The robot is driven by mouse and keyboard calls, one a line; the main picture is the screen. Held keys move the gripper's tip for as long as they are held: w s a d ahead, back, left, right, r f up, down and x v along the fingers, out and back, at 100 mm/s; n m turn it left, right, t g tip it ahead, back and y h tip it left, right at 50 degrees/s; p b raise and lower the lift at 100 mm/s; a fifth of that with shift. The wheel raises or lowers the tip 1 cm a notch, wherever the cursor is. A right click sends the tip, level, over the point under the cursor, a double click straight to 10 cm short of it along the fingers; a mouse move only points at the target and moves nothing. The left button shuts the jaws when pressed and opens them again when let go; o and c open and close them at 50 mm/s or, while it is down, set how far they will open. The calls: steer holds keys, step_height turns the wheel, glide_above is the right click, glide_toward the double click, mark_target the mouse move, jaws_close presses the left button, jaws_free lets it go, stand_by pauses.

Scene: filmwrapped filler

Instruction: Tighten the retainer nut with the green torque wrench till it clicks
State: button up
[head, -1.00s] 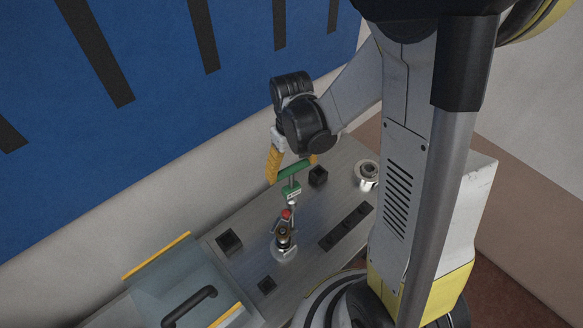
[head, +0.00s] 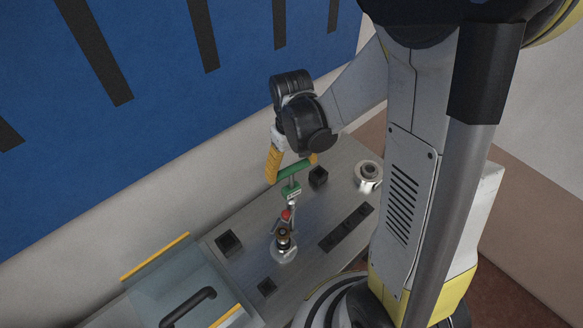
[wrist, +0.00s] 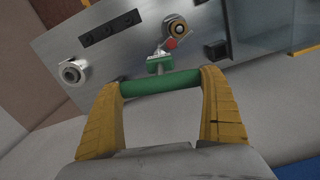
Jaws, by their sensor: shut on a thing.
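The green torque wrench (head: 291,192) has a crosswise green handle, a green block below it and a thin metal shaft. My gripper (head: 293,168), with yellow fingers, is shut on the handle; the wrist view shows the handle (wrist: 150,85) spanning between both fingers (wrist: 160,82). The shaft runs down to a red-tipped part (head: 286,214) at a fitting with a dark and brass-coloured top, apparently the retainer nut (head: 283,235). It also shows in the wrist view (wrist: 176,27). I cannot tell whether the wrench is fully seated on it.
The metal bench plate (head: 315,265) carries black square blocks (head: 229,242) and a dark three-slot strip (head: 346,228). A silver ring-shaped fitting (head: 368,174) stands at the right. A clear-sided box with a black handle (head: 188,306) is at the front left. A wall rises behind the bench.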

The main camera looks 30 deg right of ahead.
steer(key=shift+f, duration=0.2)
steer(key=shift+f+b, duration=0.9)
steer(key=shift+b, duration=0.2)
steer(key=shift+m+b, duration=0.55)
steer(key=shift+m, duration=1.05)
steer(key=shift+m+b, duration=0.4)
steer(key=shift+m, duration=1.2)
